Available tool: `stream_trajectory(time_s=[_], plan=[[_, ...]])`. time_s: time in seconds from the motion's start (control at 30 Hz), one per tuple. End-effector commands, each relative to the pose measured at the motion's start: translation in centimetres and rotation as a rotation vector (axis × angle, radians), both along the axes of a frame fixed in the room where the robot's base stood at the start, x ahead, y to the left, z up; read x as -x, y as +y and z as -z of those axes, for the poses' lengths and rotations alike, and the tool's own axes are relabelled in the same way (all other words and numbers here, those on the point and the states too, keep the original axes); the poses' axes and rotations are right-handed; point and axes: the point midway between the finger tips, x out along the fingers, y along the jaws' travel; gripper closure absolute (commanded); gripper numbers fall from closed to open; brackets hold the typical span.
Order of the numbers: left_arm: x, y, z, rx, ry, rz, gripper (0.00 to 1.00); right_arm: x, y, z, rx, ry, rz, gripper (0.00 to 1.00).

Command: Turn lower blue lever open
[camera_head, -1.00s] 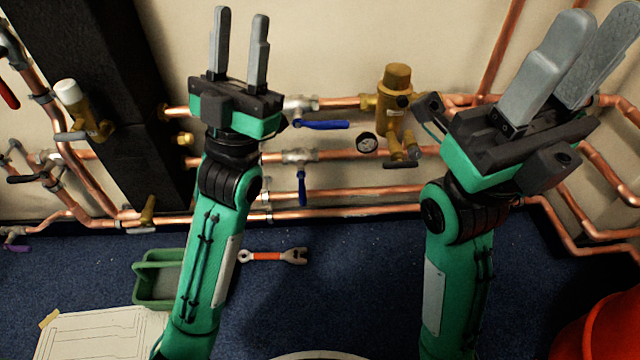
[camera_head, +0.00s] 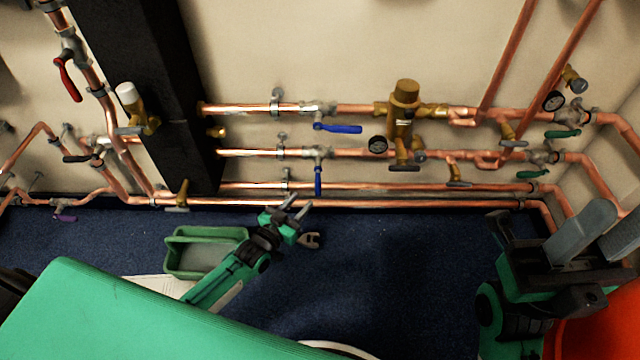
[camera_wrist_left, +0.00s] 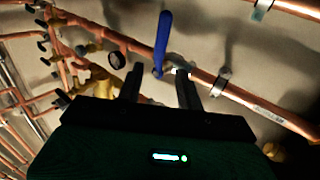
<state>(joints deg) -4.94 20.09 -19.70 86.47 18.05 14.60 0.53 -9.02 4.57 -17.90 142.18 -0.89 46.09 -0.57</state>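The lower blue lever (camera_head: 318,181) hangs straight down from its valve on the middle copper pipe (camera_head: 350,153), across the pipe's line. My left gripper (camera_head: 298,206) is open and empty, below and left of this lever and apart from it. In the left wrist view a blue lever (camera_wrist_left: 162,42), apparently the lower one, lies beyond the gap between the open fingers (camera_wrist_left: 160,86). The upper blue lever (camera_head: 338,128) lies nearly along the top pipe. My right gripper (camera_head: 604,232) is open and empty at the lower right, far from the levers; its outer finger is cut off.
A brass valve body (camera_head: 404,95) and a gauge (camera_head: 377,145) sit right of the levers. Lower pipes (camera_head: 400,203) run along the wall's foot. A red container (camera_head: 590,335) stands lower right.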

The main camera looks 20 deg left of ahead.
Motion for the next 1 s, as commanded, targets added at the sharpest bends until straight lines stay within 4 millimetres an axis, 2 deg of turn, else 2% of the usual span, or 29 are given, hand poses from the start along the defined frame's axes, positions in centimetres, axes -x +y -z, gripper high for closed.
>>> stream_trajectory(time_s=[0.03,0.3,0.5,0.7,0.93,0.97,1.0], plan=[[-1.1,-0.4,0.2,0.001,-0.004,0.000,0.64,0.1,0.0,0.3,-0.002,-0.014,-0.001,0.64],[-6.0,-2.0,0.2,0.001,-0.004,0.001,0.64,0.5,0.3,-0.2,-0.007,-0.063,-0.014,0.64],[-8.3,-2.7,0.0,0.001,-0.003,0.001,0.64,0.4,0.8,-0.6,-0.008,-0.081,-0.031,0.64],[-9.1,-3.0,-0.1,0.000,-0.001,0.001,0.64,0.3,1.0,-0.9,-0.008,-0.086,-0.037,0.64],[-9.2,-3.0,-0.1,0.000,-0.001,0.001,0.64,0.3,1.0,-1.0,-0.008,-0.087,-0.038,0.64],[-9.2,-3.0,-0.1,0.000,-0.001,0.001,0.65,0.3,1.0,-1.0,-0.008,-0.087,-0.037,0.64],[-9.1,-3.0,-0.1,0.001,-0.002,0.001,0.73,0.3,1.0,-1.0,-0.008,-0.088,-0.037,0.64]])
